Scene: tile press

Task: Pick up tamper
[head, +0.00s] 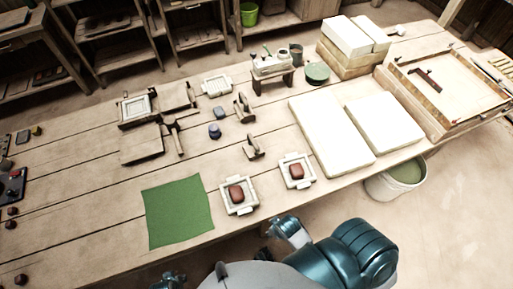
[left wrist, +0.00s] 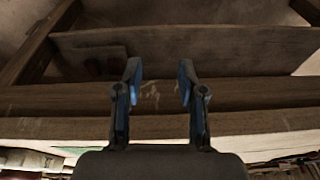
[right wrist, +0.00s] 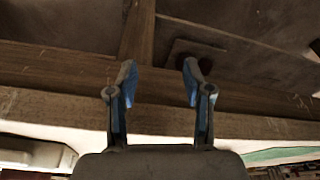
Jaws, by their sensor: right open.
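Two wooden pieces with upright handles, which look like tampers, stand mid-table in the head view: a nearer one (head: 254,149) and a farther one (head: 243,107). I cannot tell which one is the tamper meant. Both stand apart from my grippers. My left gripper (left wrist: 160,82) is open and empty in the left wrist view, facing the table's wooden edge and underside. My right gripper (right wrist: 158,82) is open and empty in the right wrist view, facing similar timber. In the head view my arms show at the bottom, off the table's near edge; the fingertips are not clear there.
Two pale frames with brown clay lumps, left (head: 238,208) and right (head: 297,183), lie near the front edge beside a green cloth (head: 178,211). White slabs (head: 331,134) lie to the right. A wooden press (head: 156,130) stands behind. A bucket (head: 395,184) is below the edge.

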